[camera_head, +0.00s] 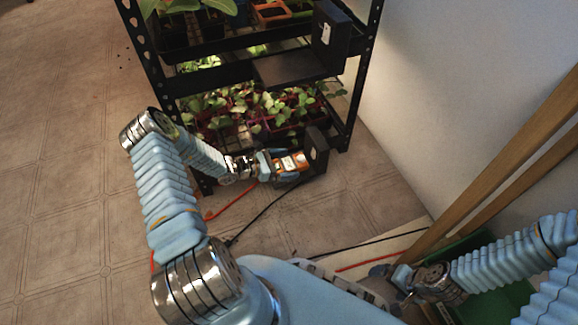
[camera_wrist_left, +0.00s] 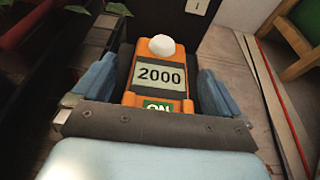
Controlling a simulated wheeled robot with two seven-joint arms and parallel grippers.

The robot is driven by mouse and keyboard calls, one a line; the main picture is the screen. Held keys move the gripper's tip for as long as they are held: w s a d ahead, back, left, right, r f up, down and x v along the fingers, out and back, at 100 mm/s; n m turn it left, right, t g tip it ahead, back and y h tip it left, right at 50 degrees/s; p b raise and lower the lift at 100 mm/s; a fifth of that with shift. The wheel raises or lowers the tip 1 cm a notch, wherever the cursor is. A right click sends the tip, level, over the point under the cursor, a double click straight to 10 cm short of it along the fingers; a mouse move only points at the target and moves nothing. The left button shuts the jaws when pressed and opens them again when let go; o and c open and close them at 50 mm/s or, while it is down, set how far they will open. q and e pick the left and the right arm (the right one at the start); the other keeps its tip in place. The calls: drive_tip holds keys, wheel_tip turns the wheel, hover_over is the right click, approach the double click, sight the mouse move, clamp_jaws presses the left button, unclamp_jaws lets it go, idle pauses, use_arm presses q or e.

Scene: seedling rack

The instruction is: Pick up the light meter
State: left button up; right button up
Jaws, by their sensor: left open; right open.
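The light meter (camera_wrist_left: 157,80) is an orange handheld box with a white dome on top, a display reading 2000 and a green ON label. In the left wrist view it lies between the two fingers of my left gripper (camera_wrist_left: 152,92), with a visible gap on the right side. In the head view the light meter (camera_head: 291,162) is at the low front right of the rack, and my left gripper (camera_head: 272,165) reaches it from the left. The left gripper is open. My right gripper (camera_head: 398,280) is open and empty at the lower right, away from the meter.
A black metal rack (camera_head: 160,75) holds seedlings (camera_head: 255,108) on its shelves. A black box (camera_head: 316,150) stands right behind the meter. Red and black cables lie on the tiled floor (camera_head: 70,190). Wooden planks (camera_head: 510,165) lean by the white wall at right. Open floor lies left.

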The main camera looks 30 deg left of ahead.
use_arm(q)
drive_tip(key=c, duration=1.3)
